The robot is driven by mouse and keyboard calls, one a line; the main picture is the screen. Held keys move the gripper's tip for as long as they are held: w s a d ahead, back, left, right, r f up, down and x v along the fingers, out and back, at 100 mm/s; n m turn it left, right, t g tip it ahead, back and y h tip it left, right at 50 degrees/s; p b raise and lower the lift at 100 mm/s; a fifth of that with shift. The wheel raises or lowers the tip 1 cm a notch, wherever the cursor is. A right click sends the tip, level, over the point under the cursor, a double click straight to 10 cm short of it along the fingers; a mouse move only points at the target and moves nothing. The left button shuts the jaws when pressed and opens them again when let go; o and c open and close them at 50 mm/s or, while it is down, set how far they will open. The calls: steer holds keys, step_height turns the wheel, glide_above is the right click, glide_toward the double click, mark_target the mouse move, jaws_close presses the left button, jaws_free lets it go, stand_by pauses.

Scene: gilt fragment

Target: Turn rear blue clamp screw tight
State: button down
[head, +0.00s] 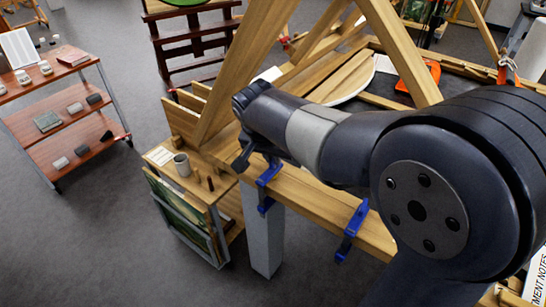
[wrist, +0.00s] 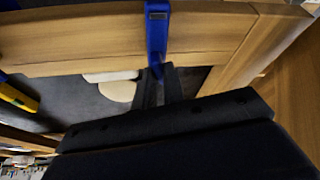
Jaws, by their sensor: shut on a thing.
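A blue clamp (head: 268,172) grips the wooden beam (head: 318,196) at its far left end in the head view. The same clamp shows at the top centre of the wrist view (wrist: 157,30), lying across the beam. My gripper (head: 246,158) is at this clamp, and its dark fingers reach the clamp's lower end in the wrist view (wrist: 167,84). It is shut on the clamp's screw, which is mostly hidden between the fingers. A second blue clamp (head: 351,232) hangs from the same beam, nearer and to the right.
Slanted timbers (head: 245,65) rise behind my arm. A red-brown trolley (head: 70,115) stands far left, with open floor between.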

steer(key=shift+a+m+h, duration=0.1)
steer(key=shift+m+h, duration=0.3)
steer(key=shift+m, duration=0.7)
steer(key=c, duration=1.5)
jaws_free()
steer(key=v, duration=1)
steer(key=shift+r, duration=0.45)
steer(key=shift+w+a+f, duration=0.1)
steer(key=shift+w, duration=0.05)
steer(key=shift+g, duration=0.3)
steer(key=x, duration=1)
steer(key=shift+w+f, duration=0.1)
steer(key=shift+f, duration=0.15)
